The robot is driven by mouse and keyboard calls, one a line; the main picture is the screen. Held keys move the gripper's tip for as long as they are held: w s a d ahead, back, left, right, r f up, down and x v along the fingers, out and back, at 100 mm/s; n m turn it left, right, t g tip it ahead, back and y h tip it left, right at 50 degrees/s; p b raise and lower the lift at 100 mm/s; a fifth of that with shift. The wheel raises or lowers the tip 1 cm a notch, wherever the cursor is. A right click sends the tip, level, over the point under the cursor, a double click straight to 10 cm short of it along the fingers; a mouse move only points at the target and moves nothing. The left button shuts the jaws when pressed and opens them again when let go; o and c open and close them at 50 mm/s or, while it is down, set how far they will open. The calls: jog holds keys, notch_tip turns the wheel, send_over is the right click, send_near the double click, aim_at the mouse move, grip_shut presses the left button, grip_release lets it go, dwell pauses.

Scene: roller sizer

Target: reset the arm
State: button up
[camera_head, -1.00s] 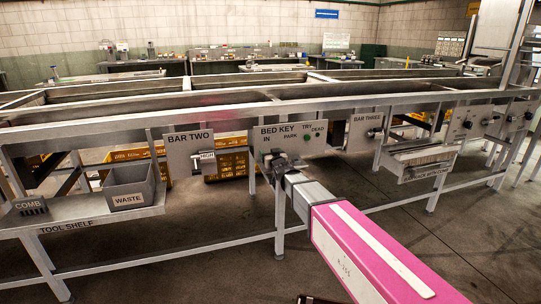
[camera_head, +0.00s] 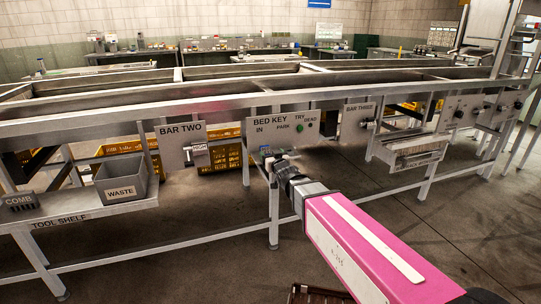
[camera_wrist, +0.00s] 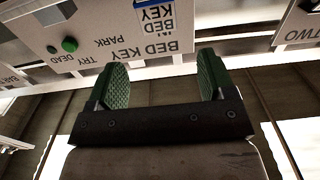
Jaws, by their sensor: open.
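My gripper (camera_wrist: 162,88) is open and empty in the wrist view, its two green textured finger pads apart. In the head view my pink arm reaches forward and the gripper (camera_head: 271,160) is at the lower edge of the BED KEY panel (camera_head: 284,128). In the wrist view the BED KEY panel (camera_wrist: 115,25) appears upside down beyond the fingers. A blue-edged tag reading BED KEY (camera_wrist: 155,14) shows there too. I cannot tell whether the fingers touch the panel.
The BAR TWO panel (camera_head: 184,147) is left of the gripper and the BAR THREE panel (camera_head: 357,122) right. A tool shelf (camera_head: 85,212) at left holds a grey waste bin (camera_head: 122,180) and a comb (camera_head: 20,203). Open floor (camera_head: 390,220) lies in front of the frame.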

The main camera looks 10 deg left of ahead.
jog(key=s+d+f+m+g+h, duration=0.1)
jog(key=d+f+m+g+h, duration=0.2)
jog(key=d+f, duration=0.6)
jog(key=d+f+m+g+h, duration=0.1)
jog(key=d+f+g+h, duration=0.3)
jog(key=d, duration=0.9)
jog(key=s+d+f+m+g+h, duration=0.1)
jog(key=s+d+f+g, duration=0.3)
jog(key=s+d, duration=0.4)
jog(key=s+d+f+m+g+h, duration=0.1)
jog(key=s+d+f+g, duration=0.3)
jog(key=s+d, duration=0.4)
jog(key=shift+d+f, duration=0.7)
jog(key=shift+d, duration=0.15)
